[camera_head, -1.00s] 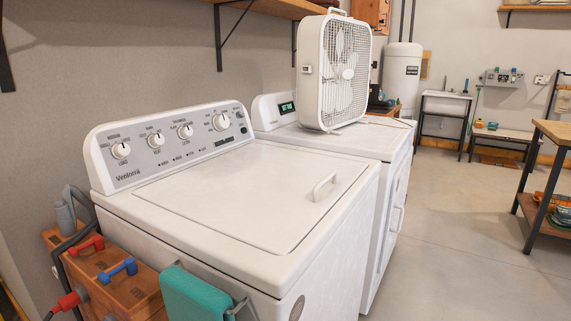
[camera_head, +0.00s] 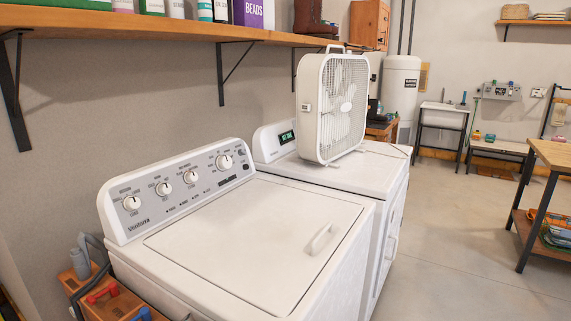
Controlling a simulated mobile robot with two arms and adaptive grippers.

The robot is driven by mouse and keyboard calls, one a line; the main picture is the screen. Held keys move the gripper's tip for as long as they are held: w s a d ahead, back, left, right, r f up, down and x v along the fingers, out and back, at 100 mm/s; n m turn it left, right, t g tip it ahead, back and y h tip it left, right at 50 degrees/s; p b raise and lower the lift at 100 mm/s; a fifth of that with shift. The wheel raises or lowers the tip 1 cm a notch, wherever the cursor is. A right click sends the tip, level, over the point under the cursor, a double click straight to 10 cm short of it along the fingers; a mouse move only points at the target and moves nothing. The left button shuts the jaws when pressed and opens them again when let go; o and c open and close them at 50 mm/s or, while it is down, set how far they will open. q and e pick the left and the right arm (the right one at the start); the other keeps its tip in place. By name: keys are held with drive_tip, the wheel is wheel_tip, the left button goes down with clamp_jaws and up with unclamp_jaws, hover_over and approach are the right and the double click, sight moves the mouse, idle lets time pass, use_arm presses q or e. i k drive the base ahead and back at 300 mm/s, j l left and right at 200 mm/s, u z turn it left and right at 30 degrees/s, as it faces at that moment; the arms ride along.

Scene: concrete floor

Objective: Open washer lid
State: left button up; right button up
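The white washer (camera_head: 128,256) stands in front of me, with a control panel of knobs (camera_head: 180,185) along its back against the wall. Its lid (camera_head: 252,245) is flat on top and closed. A raised white handle (camera_head: 321,239) sits near the lid's right edge. Neither of my grippers is in view, and nothing touches the lid or handle.
A white dryer (camera_head: 352,180) with a box fan (camera_head: 331,108) on it stands beyond the washer. A wooden shelf (camera_head: 150,28) with bottles and boxes hangs above. Wooden crates (camera_head: 110,300) are at lower left. The floor (camera_head: 460,240) to the right is clear up to a workbench (camera_head: 545,155).

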sight(265, 244)
drive_tip(key=j+z, duration=0.95)
drive_tip(key=k+l, duration=0.05)
drive_tip(key=l, duration=0.05)
